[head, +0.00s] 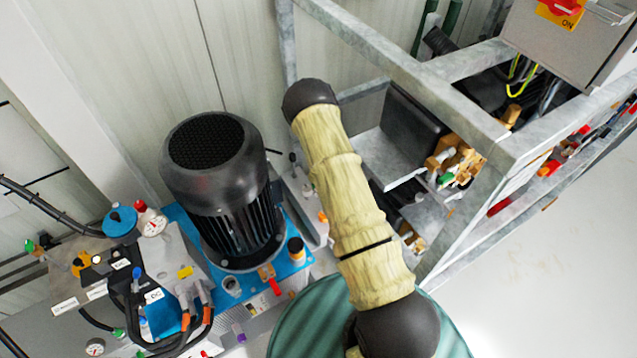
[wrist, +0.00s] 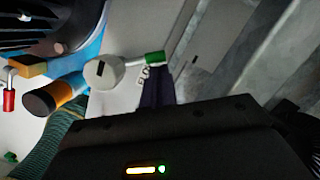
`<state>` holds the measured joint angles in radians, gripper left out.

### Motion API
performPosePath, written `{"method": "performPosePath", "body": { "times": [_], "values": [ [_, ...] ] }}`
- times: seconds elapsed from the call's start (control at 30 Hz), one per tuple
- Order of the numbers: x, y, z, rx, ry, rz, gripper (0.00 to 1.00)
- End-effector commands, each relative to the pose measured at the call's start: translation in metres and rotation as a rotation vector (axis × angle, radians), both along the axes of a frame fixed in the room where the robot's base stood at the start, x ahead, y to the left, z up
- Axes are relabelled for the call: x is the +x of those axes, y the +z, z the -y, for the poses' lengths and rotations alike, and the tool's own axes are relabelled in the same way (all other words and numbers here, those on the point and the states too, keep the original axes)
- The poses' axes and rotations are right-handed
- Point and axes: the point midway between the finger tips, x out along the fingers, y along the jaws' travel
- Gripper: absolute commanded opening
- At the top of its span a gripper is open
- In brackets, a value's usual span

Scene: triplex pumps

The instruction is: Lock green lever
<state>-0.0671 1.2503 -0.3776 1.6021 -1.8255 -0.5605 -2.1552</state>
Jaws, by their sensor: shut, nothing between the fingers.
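The green lever (wrist: 154,58) shows in the wrist view as a short green grip on a pale stem. It sticks out to the right of a round grey valve knob (wrist: 104,72) with a dark slot. My gripper (wrist: 157,74) is shut and empty. Its dark fingers point up from the black gripper body, with their tips just below the green grip. I cannot tell whether they touch it. In the head view I cannot make out this lever or my gripper; my arm covers that area.
A black motor (head: 222,190) stands on a blue plate (head: 187,225). An orange-and-black cap (wrist: 55,96) and a red-handled lever (wrist: 9,99) lie left of the knob. A grey metal frame (head: 400,65) stands at the right. Open floor (head: 540,260) lies at lower right.

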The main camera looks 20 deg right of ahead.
Motion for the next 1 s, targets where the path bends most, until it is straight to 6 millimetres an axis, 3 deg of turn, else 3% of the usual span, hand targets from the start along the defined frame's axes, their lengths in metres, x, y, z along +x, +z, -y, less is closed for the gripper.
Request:
{"method": "performPosePath", "body": {
  "times": [0.37, 1.0],
  "values": [
    [0.0, 0.011, 0.0, 0.0, 0.001, 0.0, 0.0],
    [-0.01, 0.093, 0.012, 0.0, 0.004, 0.0, 0.0]
  ]
}}
